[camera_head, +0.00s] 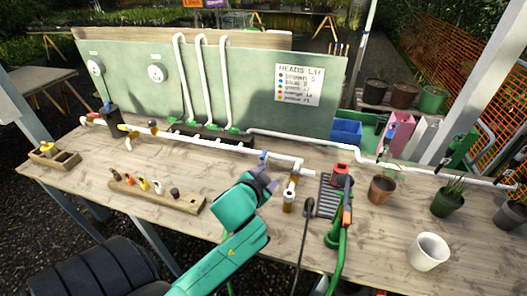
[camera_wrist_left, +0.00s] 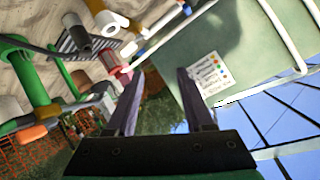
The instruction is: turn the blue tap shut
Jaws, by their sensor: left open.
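The blue tap (camera_head: 263,157) sits on the white pipe that runs along the workbench, just left of the pipe's right-hand elbow. In the left wrist view a small blue part (camera_wrist_left: 187,9) on the white pipe at the top edge looks like this tap. My left gripper (camera_head: 263,180) is just in front of the tap, slightly below it in the head view, apparently apart from it. Its two dark fingers (camera_wrist_left: 158,88) are spread with nothing between them. The exact angle of the tap's handle is too small to tell. My right gripper does not show.
A brass-coloured fitting (camera_head: 290,192) hangs below the pipe elbow. A red pot-like part (camera_head: 340,175) stands beside a dark grate, with a green hose (camera_head: 338,245). A wooden block with nozzles (camera_head: 157,192) lies left. A white pot (camera_head: 428,251) stands right. A green panel (camera_head: 225,90) rises behind.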

